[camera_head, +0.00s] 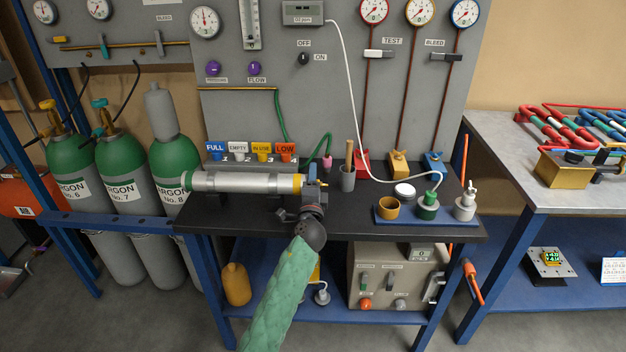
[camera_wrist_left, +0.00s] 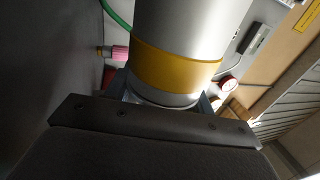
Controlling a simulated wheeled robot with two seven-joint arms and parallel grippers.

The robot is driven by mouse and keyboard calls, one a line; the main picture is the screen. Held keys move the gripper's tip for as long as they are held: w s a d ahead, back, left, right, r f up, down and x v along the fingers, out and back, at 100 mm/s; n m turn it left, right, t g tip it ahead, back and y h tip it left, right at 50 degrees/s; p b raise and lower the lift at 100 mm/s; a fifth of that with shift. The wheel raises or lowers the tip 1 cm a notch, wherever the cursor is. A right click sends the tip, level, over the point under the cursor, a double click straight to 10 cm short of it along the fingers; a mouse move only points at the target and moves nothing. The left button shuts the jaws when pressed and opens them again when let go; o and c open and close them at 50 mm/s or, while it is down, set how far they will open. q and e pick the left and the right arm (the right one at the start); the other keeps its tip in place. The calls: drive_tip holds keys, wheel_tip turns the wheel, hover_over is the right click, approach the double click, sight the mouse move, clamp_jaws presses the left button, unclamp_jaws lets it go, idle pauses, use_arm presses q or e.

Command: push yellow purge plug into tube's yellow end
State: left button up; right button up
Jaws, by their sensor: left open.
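The silver tube (camera_head: 245,182) lies horizontally on supports on the black bench. Its yellow-banded end (camera_head: 298,183) points right in the head view, and its left end is green. In the wrist view the yellow band (camera_wrist_left: 178,70) fills the upper middle. My left gripper (camera_head: 313,184) is open at the yellow end, with its fingers on either side of the tube's tip in the wrist view (camera_wrist_left: 165,98). I cannot make out the yellow purge plug; the tube's end face is hidden by my gripper. My right gripper is not in view.
A grey cup (camera_head: 347,178) and a pink-tipped green hose (camera_head: 327,161) are behind the gripper. The front right bench edge is clear.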

use_arm(q)
drive_tip(key=shift+s+f+b, duration=0.35)
drive_tip(key=shift+s, duration=0.05)
drive_tip(key=s+b, duration=0.1)
drive_tip(key=s, duration=1)
drive_tip(key=shift+s+r+b, duration=0.15)
drive_tip(key=shift+s+b, duration=0.05)
drive_tip(key=shift+b, duration=0.1)
drive_tip(key=shift+s, duration=0.55)
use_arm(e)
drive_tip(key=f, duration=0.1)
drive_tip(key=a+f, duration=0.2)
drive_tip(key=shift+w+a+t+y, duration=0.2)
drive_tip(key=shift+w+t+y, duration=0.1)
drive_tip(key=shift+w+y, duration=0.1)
